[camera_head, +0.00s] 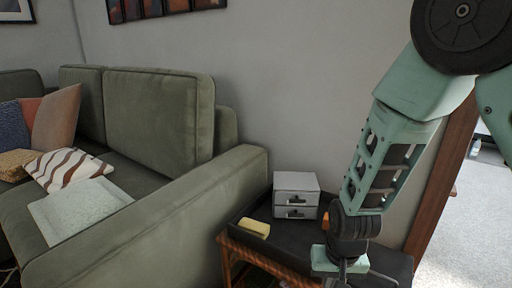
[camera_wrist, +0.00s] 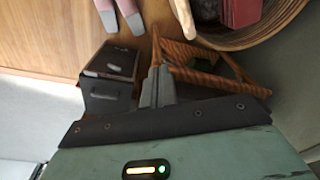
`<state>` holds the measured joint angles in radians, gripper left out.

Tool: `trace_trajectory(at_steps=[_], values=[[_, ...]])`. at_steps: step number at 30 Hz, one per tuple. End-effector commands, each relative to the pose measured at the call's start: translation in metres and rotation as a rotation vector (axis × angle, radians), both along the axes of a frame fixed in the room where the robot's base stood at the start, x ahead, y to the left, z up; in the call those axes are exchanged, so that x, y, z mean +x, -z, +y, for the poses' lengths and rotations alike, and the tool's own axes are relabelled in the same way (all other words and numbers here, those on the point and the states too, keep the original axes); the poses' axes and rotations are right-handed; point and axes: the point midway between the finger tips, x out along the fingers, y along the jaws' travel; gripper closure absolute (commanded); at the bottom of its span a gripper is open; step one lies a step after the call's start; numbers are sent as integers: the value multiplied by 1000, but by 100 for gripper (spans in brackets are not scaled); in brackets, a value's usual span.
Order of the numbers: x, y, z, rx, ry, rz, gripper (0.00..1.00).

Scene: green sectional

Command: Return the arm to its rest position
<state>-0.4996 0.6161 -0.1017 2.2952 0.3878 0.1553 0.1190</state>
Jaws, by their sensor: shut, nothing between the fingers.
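My green and black arm (camera_head: 385,150) hangs down the right side of the head view, with its hand low over the dark side table (camera_head: 285,240). In the wrist view, my gripper (camera_wrist: 157,72) has its two grey fingers together, with nothing held between them. In the head view the hand is at the bottom edge, and its fingers are only partly seen.
A small white two-drawer box (camera_head: 296,195) and a yellow block (camera_head: 254,228) are on the side table. A green sofa (camera_head: 150,120) with cushions stands left. The wrist view shows a dark box (camera_wrist: 110,70), a twisted wooden frame (camera_wrist: 215,82) and a round wooden rim (camera_wrist: 245,38).

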Motion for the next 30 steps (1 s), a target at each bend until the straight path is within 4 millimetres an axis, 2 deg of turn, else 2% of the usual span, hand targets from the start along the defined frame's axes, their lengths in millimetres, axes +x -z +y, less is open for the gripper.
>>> trace_trajectory(at_steps=[1,3,8,12,18,23,25,30], values=[[-10,-20,12,31,-49,7,100],[-28,-43,26,63,-123,25,100],[-72,-94,46,103,-306,48,100],[-111,-129,49,97,-465,54,100],[-155,-161,41,46,-641,48,100],[-182,-176,29,-16,-751,40,100],[-183,-195,28,-19,-756,45,100],[-182,-228,29,-17,-753,45,100]])
